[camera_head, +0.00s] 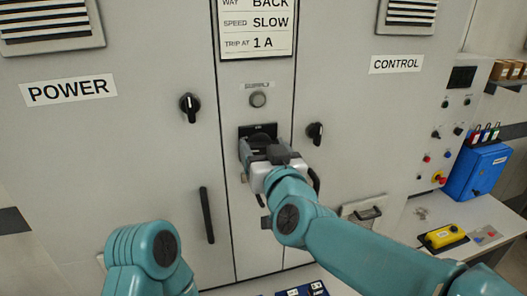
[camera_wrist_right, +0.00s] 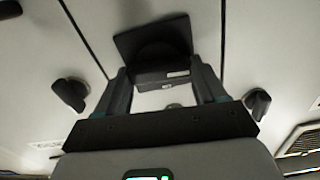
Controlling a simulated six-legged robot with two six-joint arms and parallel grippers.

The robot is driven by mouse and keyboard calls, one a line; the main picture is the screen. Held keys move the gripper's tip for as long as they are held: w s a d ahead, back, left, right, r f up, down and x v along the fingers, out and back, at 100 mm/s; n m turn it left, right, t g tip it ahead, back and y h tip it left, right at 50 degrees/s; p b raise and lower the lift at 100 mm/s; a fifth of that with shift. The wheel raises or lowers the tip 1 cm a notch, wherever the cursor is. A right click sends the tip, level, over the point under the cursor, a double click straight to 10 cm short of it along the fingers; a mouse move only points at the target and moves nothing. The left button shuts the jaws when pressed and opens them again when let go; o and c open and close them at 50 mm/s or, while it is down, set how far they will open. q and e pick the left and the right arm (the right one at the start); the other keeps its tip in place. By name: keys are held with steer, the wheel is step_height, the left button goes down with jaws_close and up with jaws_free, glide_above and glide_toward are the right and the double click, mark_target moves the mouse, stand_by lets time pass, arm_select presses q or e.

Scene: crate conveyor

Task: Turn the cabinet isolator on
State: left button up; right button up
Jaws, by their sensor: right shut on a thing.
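The cabinet isolator (camera_head: 258,130) is a black plate with a dark rotary handle on the narrow middle panel of the grey cabinet. It also shows in the right wrist view (camera_wrist_right: 153,38). My right gripper (camera_head: 261,150) is at the isolator, shut on its handle and covering much of it. In the right wrist view its two fingers (camera_wrist_right: 162,72) stand on either side of the dark handle. The handle's exact angle and the small plate lettering are hard to read. My left arm shows only at the bottom left; its gripper is out of view.
Black rotary knobs sit on the left door (camera_head: 190,106) and right door (camera_head: 315,132). A round grey button (camera_head: 258,100) is above the isolator. A long black door handle (camera_head: 206,215) is at lower left. A blue box (camera_head: 476,172) and yellow pendant (camera_head: 443,237) are on the right bench.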

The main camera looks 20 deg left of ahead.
steer(key=m+b, duration=0.2)
steer(key=m, duration=0.1)
steer(key=shift+f, duration=0.2)
steer(key=m+b, duration=0.2)
steer(key=m, duration=0.3)
steer(key=shift+w+d, duration=0.1)
steer(key=m+b, duration=0.2)
steer(key=m, duration=0.2)
steer(key=shift+f+m+b, duration=0.1)
steer(key=shift+m+b, duration=0.65)
steer(key=shift+m, duration=1.65)
steer(key=o, duration=1)
steer(key=shift+o, duration=0.2)
steer(key=shift+d, duration=0.1)
